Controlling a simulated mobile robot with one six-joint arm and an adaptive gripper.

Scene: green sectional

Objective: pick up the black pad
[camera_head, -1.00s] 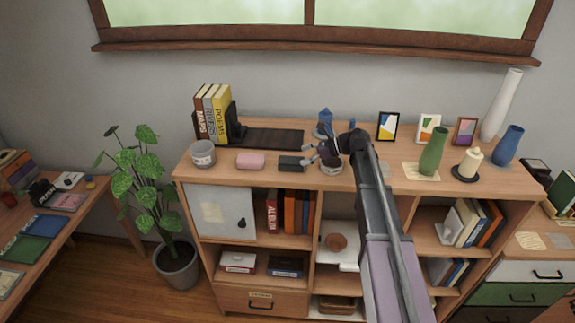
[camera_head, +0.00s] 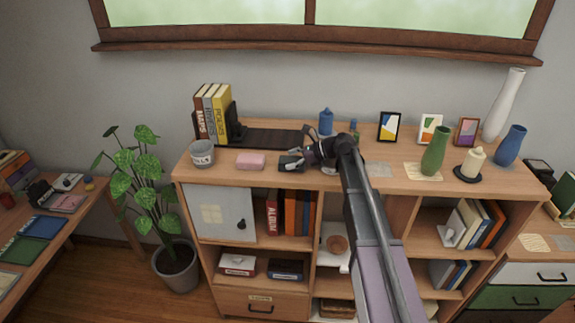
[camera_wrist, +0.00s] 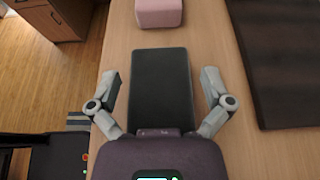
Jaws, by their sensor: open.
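The black pad (camera_wrist: 161,85) is a small dark rectangular block lying on the wooden shelf top. In the wrist view it lies between the two fingers of my open gripper (camera_wrist: 161,88), with a gap visible on each side. In the head view my gripper (camera_head: 301,155) is at the pad (camera_head: 290,163) and partly covers it. Nothing is held.
A pink block (camera_head: 250,161) lies left of the pad, and a grey cup (camera_head: 203,153) stands further left. A dark flat mat (camera_head: 272,138) lies behind the pad, next to books (camera_head: 213,113). A blue bottle (camera_head: 326,121) stands behind my gripper.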

